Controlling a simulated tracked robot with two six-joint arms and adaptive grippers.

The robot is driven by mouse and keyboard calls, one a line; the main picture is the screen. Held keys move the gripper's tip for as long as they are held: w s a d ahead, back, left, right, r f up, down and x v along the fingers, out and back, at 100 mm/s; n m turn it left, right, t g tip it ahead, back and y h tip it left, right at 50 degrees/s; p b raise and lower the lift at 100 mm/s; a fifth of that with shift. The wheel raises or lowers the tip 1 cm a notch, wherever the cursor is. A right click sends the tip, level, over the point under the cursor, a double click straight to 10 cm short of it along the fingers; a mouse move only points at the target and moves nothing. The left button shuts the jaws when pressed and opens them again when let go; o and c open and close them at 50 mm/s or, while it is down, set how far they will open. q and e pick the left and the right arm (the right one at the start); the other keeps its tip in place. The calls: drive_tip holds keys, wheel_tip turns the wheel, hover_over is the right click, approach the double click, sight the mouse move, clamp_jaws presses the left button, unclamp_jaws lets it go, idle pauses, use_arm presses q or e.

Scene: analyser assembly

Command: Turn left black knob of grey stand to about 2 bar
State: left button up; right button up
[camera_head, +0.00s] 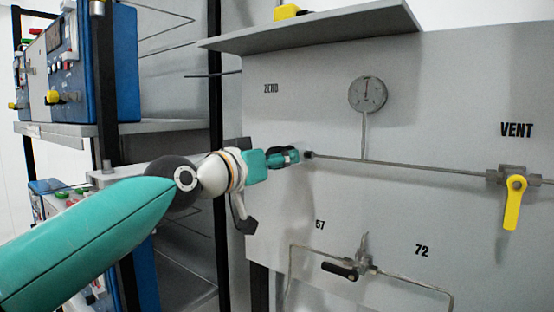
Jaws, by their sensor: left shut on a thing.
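The grey stand is an upright grey panel (430,120) filling the right half of the view. My left gripper (294,156) reaches in from the left and is shut on the left black knob at the left end of a thin horizontal pipe. The fingers hide most of the knob; a small dark part shows just to their right (309,155). A round grey gauge (367,94) stands on a thin vertical tube above that pipe. Its dial is too small to read. My right gripper is out of view.
A yellow-handled valve (515,200) is under the word VENT at right. A black-handled valve (340,270) sits low on the panel, with bent tubing. A grey shelf (320,28) juts out above. Blue instruments (110,60) fill a rack at left.

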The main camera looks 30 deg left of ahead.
use_arm(q)
drive_tip(key=shift+n, duration=0.6)
drive_tip(key=o, duration=1.2)
drive_tip(key=shift+c, duration=0.2)
drive_tip(key=shift+s+a, duration=0.1)
drive_tip(key=s+a, duration=0.1)
drive_tip(key=s, duration=1)
drive_tip(key=shift+s+a, duration=0.3)
drive_tip(key=shift+s, duration=0.05)
drive_tip(key=shift+f, duration=0.1)
